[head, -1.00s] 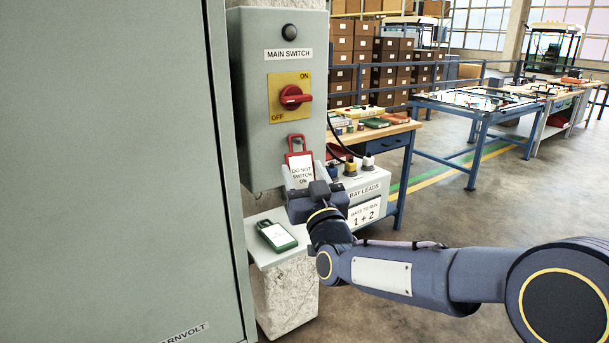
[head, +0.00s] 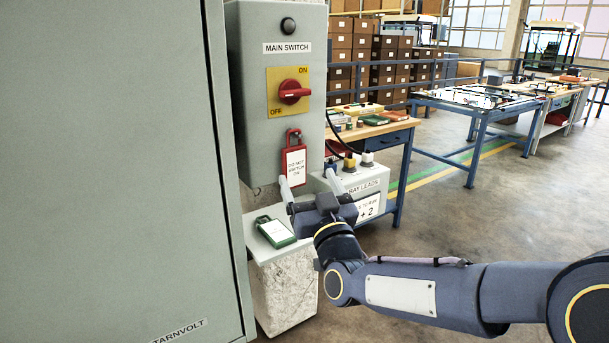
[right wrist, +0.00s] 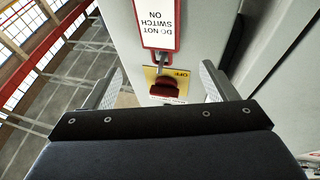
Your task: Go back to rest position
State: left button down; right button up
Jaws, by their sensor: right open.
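My right gripper (head: 308,187) is open and empty, just below and in front of the switch box (head: 255,120). The red "DO NOT SWITCH ON" tag (head: 293,161) hangs on the box below the red rotary switch (head: 292,92), clear of the fingers. In the right wrist view the tag (right wrist: 159,22) shows upside down beyond the two spread fingers, with the red switch (right wrist: 164,88) between them. My left gripper is in neither view.
A green-framed device (head: 275,232) lies on a pale ledge (head: 262,252) below the box. A tall grey cabinet (head: 110,170) fills the left. Open floor (head: 480,220) lies to the right.

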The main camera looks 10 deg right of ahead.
jog(key=s+d+f+m+g+p, duration=0.1)
jog(key=s+f+g+p, duration=0.2)
jog(key=s, duration=0.7)
jog(key=s+d+f+m+g+y+p, duration=0.1)
jog(key=s+f+g+p, duration=0.3)
jog(key=s+g, duration=0.4)
jog(key=s+d+f+g+p, duration=0.3)
jog(key=s+f+g+p, duration=0.1)
jog(key=s, duration=1)
jog(key=shift+s+m+g+y, duration=0.15)
jog(key=shift+m+g+y, duration=0.25)
jog(key=shift+g, duration=0.4)
